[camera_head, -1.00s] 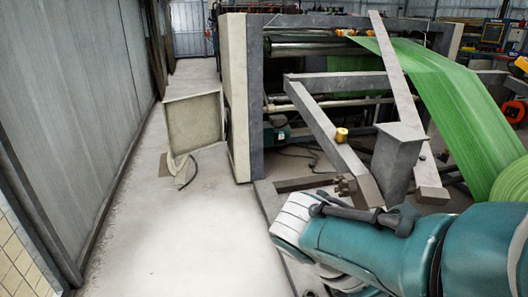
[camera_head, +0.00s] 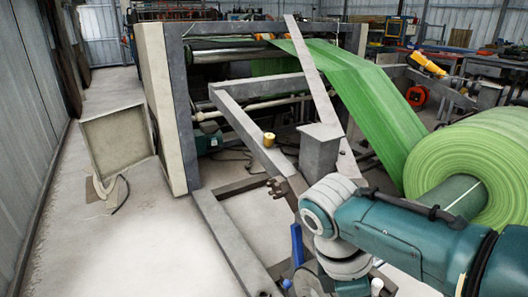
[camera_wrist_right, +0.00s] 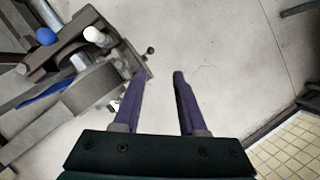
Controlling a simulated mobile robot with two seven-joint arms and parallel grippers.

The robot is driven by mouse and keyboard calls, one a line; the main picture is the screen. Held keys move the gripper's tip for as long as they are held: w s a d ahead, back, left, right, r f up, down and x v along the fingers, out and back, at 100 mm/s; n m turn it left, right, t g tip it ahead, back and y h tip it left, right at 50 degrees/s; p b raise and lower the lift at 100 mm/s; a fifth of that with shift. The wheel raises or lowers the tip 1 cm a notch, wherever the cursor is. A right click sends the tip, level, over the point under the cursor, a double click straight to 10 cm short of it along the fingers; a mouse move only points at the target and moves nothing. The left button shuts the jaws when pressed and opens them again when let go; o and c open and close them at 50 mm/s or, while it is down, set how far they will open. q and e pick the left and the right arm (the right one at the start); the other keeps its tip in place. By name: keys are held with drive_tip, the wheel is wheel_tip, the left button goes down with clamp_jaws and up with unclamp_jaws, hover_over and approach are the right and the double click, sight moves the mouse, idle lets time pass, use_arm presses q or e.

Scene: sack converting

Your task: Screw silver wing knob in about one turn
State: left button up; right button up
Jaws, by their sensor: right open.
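In the right wrist view my right gripper (camera_wrist_right: 159,74) is open and its two purple fingers have nothing between them. A grey metal bracket assembly (camera_wrist_right: 85,90) lies to the left of the fingers. A small bright silver piece (camera_wrist_right: 114,104) shows at the bracket, close beside the left finger; it may be the wing knob, but it is too small and partly hidden to tell. I cannot tell whether the finger touches the bracket. In the head view my right arm bends down at the bottom and its gripper is out of sight. My left gripper is in neither view.
A green film roll (camera_head: 470,160) stands at the right of the head view, its web running up to a grey machine frame (camera_head: 175,110). A brass knob (camera_head: 269,139) sits on a slanted bar. A tilted panel (camera_head: 118,137) stands left. The floor (camera_head: 95,240) at lower left is clear.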

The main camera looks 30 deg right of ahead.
wheel_tip(320, 180, up, 4)
drive_tip(key=s+f+t+y, duration=0.1)
drive_tip(key=s+y, duration=0.1)
drive_tip(key=y, duration=0.1)
drive_tip(key=w+d+f+n+y+b, duration=0.2)
drive_tip(key=d+f+n+y+b, duration=0.25)
drive_tip(key=b, duration=1.05)
drive_tip(key=w+d+r+n+t+y+b, duration=0.25)
drive_tip(key=d+y+b, duration=0.3)
drive_tip(key=b, duration=0.55)
drive_tip(key=shift+m+h, duration=0.5)
drive_tip(key=b+x, duration=0.2)
drive_tip(key=x, duration=0.4)
drive_tip(key=shift+w+a+f, duration=0.1)
drive_tip(key=shift+f, duration=0.05)
drive_tip(key=shift+w+a+f, duration=0.1)
drive_tip(key=shift+a+f, duration=0.35)
drive_tip(key=shift+a, duration=0.1)
